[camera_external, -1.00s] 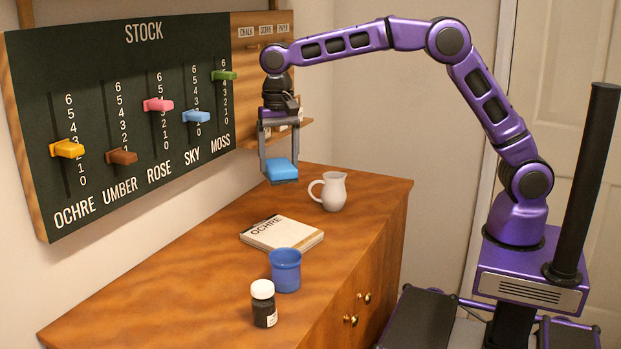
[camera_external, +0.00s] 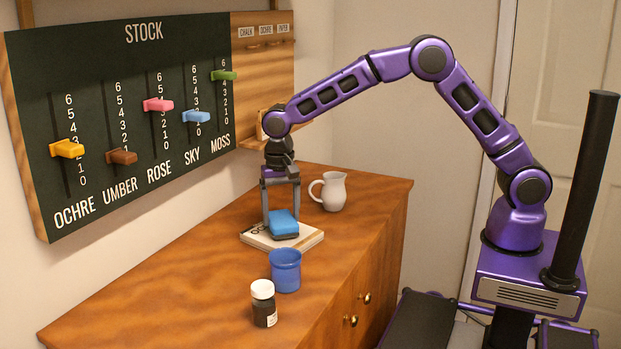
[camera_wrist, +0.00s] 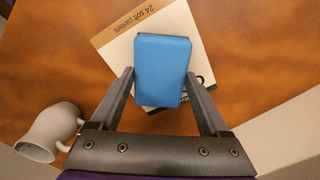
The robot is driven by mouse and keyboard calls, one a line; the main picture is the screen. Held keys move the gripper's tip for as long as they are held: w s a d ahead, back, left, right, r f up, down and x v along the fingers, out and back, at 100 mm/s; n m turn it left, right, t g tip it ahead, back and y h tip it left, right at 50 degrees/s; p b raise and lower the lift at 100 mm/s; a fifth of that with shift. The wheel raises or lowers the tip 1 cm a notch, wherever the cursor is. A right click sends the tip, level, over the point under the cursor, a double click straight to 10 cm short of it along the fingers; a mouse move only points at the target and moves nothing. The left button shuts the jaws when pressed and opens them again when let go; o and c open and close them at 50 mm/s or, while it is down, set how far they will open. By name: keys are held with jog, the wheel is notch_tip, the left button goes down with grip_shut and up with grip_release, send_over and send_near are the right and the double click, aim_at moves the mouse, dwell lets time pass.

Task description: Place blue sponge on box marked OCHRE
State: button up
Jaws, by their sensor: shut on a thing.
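The blue sponge (camera_external: 284,222) has a dark underside and is between the fingers of my gripper (camera_external: 282,212), which is shut on it. The sponge is over the flat white box (camera_external: 305,239) marked OCHRE, on or just above its top; I cannot tell if they touch. In the wrist view the sponge (camera_wrist: 162,70) lies between the fingertips of my gripper (camera_wrist: 160,85). It covers the middle of the box (camera_wrist: 120,50), and most of the box's lettering is hidden.
A white jug (camera_external: 331,191) stands on the wooden cabinet top (camera_external: 190,280) behind the box, to the right. A blue cup (camera_external: 285,270) and a dark jar with a white lid (camera_external: 264,303) stand in front. The stock board (camera_external: 140,60) hangs on the wall.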

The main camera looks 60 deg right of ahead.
aim_at(281, 218)
jog(key=shift+f, duration=0.25)
jog(key=shift+f, duration=0.1)
jog(key=shift+f, duration=0.15)
jog(key=o, duration=1.2)
jog(key=shift+c, duration=0.2)
notch_tip(281, 218, up, 13)
jog(key=p, duration=0.1)
jog(key=shift+f+p, duration=0.2)
jog(key=shift+p, duration=0.2)
